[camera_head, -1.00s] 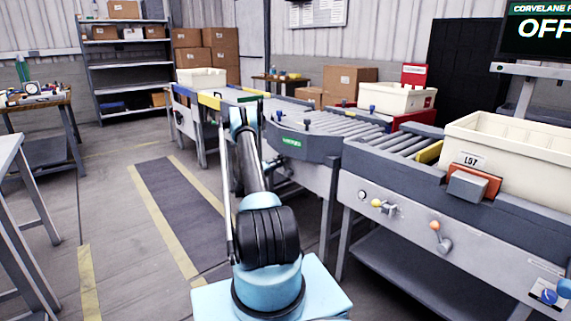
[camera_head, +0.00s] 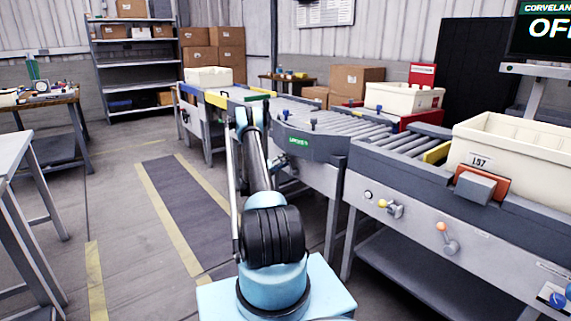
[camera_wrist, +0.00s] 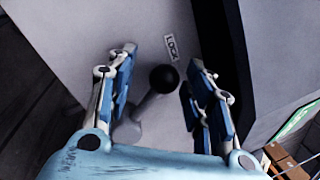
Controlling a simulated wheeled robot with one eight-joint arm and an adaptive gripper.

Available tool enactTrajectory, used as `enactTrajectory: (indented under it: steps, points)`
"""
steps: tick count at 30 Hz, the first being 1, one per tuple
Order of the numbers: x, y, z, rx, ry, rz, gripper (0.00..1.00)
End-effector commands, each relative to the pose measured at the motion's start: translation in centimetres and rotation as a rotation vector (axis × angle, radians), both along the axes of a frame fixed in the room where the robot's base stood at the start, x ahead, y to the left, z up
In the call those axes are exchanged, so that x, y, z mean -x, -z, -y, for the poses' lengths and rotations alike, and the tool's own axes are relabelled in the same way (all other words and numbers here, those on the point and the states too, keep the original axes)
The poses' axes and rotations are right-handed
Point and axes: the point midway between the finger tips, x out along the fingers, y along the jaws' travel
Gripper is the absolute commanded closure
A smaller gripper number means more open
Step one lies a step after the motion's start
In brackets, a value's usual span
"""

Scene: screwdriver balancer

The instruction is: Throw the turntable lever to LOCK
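The turntable lever shows in the wrist view as a grey arm with a round black knob (camera_wrist: 163,79). It rises from a round pivot (camera_wrist: 127,131) on a grey panel, and its knob lies just short of a white LOCK label (camera_wrist: 172,48). My gripper (camera_wrist: 160,62) is open, with one blue finger on each side of the knob. I see gaps on both sides, so the fingers do not appear to press on it. In the head view the turntable (camera_head: 312,148) has a green label on its side. My arm hides the gripper there.
A roller conveyor (camera_head: 400,150) with yellow and orange knobs on its front panel stands at right, holding a cream bin (camera_head: 530,150). Another conveyor with a cream bin (camera_head: 208,77) is behind. A grey table (camera_head: 12,155) is at left. The floor left of my arm is clear.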

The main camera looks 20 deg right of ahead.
Motion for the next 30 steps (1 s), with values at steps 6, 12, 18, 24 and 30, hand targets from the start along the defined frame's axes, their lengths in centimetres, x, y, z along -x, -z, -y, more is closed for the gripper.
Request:
enactTrajectory:
  steps: [6, 12, 18, 24, 30]
  points:
    - [0.2, 0.1, -0.3, 0.0, 0.001, 0.0, 0.53]
    - [0.6, 0.6, -2.9, 0.001, 0.001, 0.0, 0.53]
    - [1.2, 1.4, -6.8, 0.0, -0.001, 0.0, 0.53]
    - [1.8, 2.0, -9.8, 0.001, -0.001, 0.0, 0.53]
    - [2.0, 2.3, -11.3, 0.001, -0.001, -0.001, 0.53]
